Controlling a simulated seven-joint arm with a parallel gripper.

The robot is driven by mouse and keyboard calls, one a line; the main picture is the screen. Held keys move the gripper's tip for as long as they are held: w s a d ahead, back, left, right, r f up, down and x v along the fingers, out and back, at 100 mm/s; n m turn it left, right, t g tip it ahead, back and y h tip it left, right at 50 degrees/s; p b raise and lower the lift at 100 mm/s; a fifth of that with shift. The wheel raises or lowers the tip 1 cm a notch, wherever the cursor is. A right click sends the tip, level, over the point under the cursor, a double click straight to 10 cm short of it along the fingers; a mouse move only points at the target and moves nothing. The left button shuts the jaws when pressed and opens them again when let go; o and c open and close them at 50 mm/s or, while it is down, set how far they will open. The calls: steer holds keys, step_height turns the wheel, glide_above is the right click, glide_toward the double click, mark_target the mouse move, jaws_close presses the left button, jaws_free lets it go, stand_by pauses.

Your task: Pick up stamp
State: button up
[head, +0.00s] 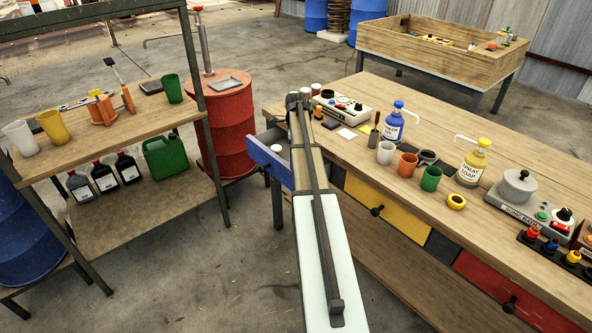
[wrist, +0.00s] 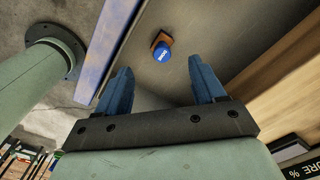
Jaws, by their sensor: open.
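A small stamp (wrist: 162,52) with a round blue lettered cap and an orange-brown base shows in the wrist view. It lies on a grey floor inside what looks like a pulled-out drawer with a blue front (head: 268,164). The blue front also runs along the left in the wrist view (wrist: 108,45). My gripper (wrist: 160,66) is open, with its two blue fingers apart and nothing between them. The stamp shows just beyond the fingertips, roughly midway between them. In the head view, my arm hides the gripper, and I cannot make out the stamp there.
The wooden workbench (head: 480,215) is to the right, with cups, bottles and devices on top. Yellow (head: 385,213) and red (head: 505,287) drawers are shut below. A red barrel (head: 220,120) and a loaded shelf (head: 60,160) stand to the left, with open floor between.

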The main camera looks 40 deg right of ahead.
steer(key=shift+w+d+f, duration=0.1)
steer(key=shift+f, duration=4.35)
steer(key=c, duration=1.1)
steer(key=shift+o, duration=0.2)
steer(key=shift+r, duration=0.15)
step_height(320, 180, up, 10)
steer(key=shift+f, duration=0.1)
